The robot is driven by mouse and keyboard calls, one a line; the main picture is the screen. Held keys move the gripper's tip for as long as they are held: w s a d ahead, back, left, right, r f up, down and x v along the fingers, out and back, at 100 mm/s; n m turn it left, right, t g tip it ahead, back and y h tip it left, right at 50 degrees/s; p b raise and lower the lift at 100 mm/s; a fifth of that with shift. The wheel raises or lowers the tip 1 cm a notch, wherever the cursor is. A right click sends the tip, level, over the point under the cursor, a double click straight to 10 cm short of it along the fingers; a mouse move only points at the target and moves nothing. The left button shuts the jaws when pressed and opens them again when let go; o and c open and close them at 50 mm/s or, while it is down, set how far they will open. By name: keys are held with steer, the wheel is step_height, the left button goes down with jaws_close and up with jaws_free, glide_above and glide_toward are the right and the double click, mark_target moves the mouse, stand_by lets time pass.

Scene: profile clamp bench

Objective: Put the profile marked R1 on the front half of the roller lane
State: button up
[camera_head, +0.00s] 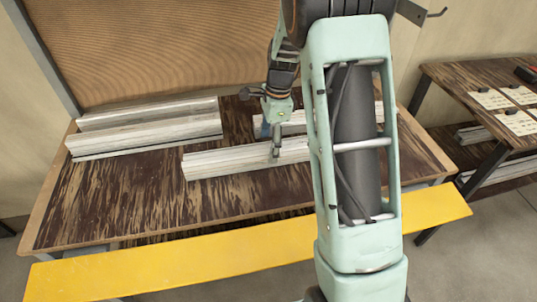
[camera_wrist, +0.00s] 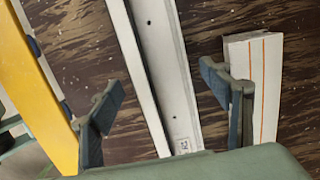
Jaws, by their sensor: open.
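A long white channel-shaped profile (camera_head: 222,161) lies on the dark patterned bench near its front edge. In the wrist view the same profile (camera_wrist: 165,60) carries a small label near my gripper; I cannot read its mark for sure. My gripper (camera_head: 276,148) is over this profile. In the wrist view my gripper (camera_wrist: 160,92) is open, with one finger on each side of the profile and nothing held. Whether the fingers touch it I cannot tell. I cannot make out the roller lane for certain.
Another white profile (camera_head: 296,118) lies behind; in the wrist view a white piece with orange lines (camera_wrist: 254,85) is close to the right finger. More profiles (camera_head: 145,132) lie at the back left. A yellow beam (camera_head: 160,270) runs along the front. A side table (camera_head: 460,82) holds cards.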

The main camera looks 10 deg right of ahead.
mark_target(268, 150)
step_height(268, 150, down, 3)
steer(key=shift+w+a+f, duration=0.1)
steer(key=shift+a, duration=0.05)
steer(key=shift+c, duration=0.3)
steer(key=c, duration=1.8)
jaws_close()
steer(key=shift+r, duration=0.2)
